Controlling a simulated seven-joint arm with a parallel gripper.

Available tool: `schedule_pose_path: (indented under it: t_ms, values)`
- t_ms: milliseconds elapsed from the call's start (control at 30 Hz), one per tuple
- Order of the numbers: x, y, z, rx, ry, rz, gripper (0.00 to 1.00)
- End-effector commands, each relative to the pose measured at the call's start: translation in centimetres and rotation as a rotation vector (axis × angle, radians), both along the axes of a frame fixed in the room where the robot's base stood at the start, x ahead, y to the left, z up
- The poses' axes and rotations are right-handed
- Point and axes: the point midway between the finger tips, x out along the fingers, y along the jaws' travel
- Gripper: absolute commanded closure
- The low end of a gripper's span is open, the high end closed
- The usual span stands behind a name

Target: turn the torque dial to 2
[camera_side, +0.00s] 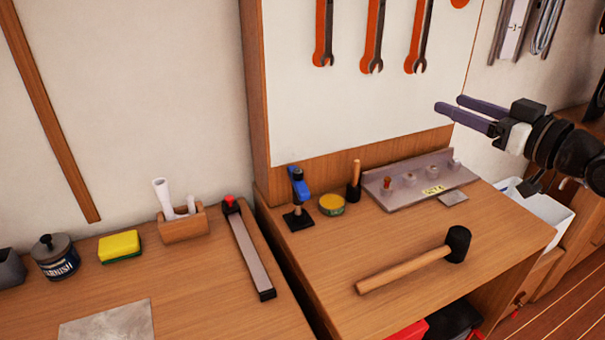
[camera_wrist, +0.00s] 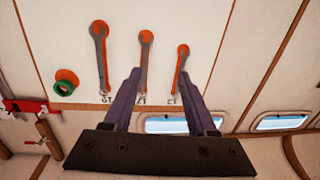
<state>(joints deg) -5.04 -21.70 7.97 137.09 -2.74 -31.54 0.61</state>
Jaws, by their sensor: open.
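I cannot make out a torque dial or any number marks for certain in either view. A grey panel (camera_side: 415,197) with several small posts and a yellow label lies at the back of the right bench; I cannot tell whether any post is a dial. A small black and blue device (camera_side: 298,198) stands at that bench's left end. My gripper (camera_side: 449,103) is in the air above and behind the right bench, its two purple fingers apart and empty. In the wrist view my gripper (camera_wrist: 158,74) points toward the wall with the hanging wrenches.
A mallet (camera_side: 420,262) lies across the right bench. A yellow tin (camera_side: 332,204) and a wooden-handled tool (camera_side: 354,181) stand near its back. Wrenches (camera_side: 372,38) hang on the white board (camera_side: 400,95). The left bench holds a sponge (camera_side: 120,247) and a varnish tin (camera_side: 55,257).

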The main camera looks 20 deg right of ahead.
Motion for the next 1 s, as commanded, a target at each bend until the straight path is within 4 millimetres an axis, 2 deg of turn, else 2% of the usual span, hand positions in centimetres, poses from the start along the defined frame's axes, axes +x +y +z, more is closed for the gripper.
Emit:
schedule_pose_path:
  t_ms: [33, 167, 267, 367, 500, 600, 667, 800, 1000]
  values:
    - [1.4, 0.9, -0.5, 0.003, -0.031, 0.023, 0.42]
    - [4.2, 3.5, -1.5, 0.019, -0.136, 0.084, 0.42]
    - [6.0, 5.9, -3.7, 0.037, -0.196, 0.137, 0.42]
    - [7.2, 8.3, -6.9, 0.053, -0.217, 0.188, 0.42]
    - [8.0, 11.2, -12.8, 0.058, -0.163, 0.247, 0.42]
    - [8.0, 12.6, -16.9, 0.046, -0.081, 0.274, 0.42]
    - [7.9, 13.1, -18.5, 0.041, -0.049, 0.284, 0.42]
    - [7.8, 13.9, -19.9, 0.036, -0.021, 0.298, 0.42]
    - [9.6, 14.8, -19.7, 0.037, -0.025, 0.300, 0.42]
